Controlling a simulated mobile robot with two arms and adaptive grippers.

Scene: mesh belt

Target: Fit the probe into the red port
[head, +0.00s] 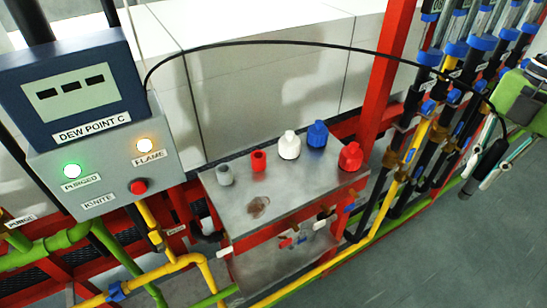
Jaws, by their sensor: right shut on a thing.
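The probe (491,158) is a dark body at the end of a black cable, at the right edge of the head view. My right gripper (487,168) is shut on it, well to the right of the metal stand. On the stand top, a short open red fitting (258,161) stands between a short grey fitting (224,175) and a white bottle-shaped piece (290,145). A larger red piece with a knob top (350,157) stands at the right corner. I cannot tell for certain which red piece is the port. My left gripper is out of view.
A blue piece (317,134) stands on the metal stand (290,195). The cable (300,43) arches from the dew point box (75,85) above the stand. A red post (385,85) and several coloured pipes lie between the stand and my gripper. Grey floor is clear at lower right.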

